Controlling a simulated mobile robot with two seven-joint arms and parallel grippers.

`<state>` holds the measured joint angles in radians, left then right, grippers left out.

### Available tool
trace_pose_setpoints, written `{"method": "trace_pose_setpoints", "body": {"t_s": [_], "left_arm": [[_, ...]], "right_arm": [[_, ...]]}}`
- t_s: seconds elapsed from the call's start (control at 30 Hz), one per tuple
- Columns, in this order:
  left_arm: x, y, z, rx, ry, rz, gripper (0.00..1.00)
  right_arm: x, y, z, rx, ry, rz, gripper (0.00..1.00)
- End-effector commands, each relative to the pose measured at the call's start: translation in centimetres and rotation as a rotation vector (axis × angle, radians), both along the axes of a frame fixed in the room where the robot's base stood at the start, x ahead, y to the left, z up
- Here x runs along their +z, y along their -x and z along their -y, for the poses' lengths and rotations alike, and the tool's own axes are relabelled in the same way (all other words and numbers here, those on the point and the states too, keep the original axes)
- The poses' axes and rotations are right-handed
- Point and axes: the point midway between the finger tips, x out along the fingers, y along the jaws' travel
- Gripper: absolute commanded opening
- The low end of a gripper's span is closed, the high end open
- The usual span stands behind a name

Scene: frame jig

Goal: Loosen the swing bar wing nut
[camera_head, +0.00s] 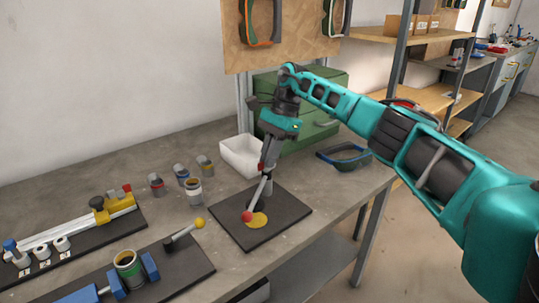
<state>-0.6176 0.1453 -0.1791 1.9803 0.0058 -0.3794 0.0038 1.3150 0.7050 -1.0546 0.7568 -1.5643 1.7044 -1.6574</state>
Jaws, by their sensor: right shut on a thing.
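A dark square plate (290,216) lies near the table's front edge. It bears a yellow disc (258,221) and a slanting grey swing bar (263,186) with a red ball end (247,216). My right gripper (259,196) points down over this plate, close beside the bar. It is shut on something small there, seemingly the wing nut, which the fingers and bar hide. My left gripper is not in view.
Two fixture boards lie at left, one with a yellow-ball lever (187,233).

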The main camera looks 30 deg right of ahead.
Motion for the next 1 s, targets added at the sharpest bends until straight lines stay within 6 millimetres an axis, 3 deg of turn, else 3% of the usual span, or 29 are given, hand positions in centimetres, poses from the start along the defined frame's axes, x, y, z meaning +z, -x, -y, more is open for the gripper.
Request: {"method": "trace_pose_setpoints", "body": {"t_s": [0.07,0.1,0.37,0.73,1.0], "left_arm": [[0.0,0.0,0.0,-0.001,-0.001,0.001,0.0],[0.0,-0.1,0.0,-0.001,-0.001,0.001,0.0],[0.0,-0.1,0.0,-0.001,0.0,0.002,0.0],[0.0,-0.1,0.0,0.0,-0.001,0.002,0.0],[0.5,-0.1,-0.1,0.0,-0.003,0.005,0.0]], "right_arm": [[0.0,0.0,0.1,-0.002,0.004,0.0,0.0],[0.0,0.0,0.1,-0.002,0.004,0.0,0.1],[0.0,0.0,0.1,-0.002,0.002,0.0,0.34],[1.1,-0.1,0.4,-0.002,0.001,0.003,0.34],[6.7,-0.4,2.6,-0.006,0.0,0.005,0.34]]}}
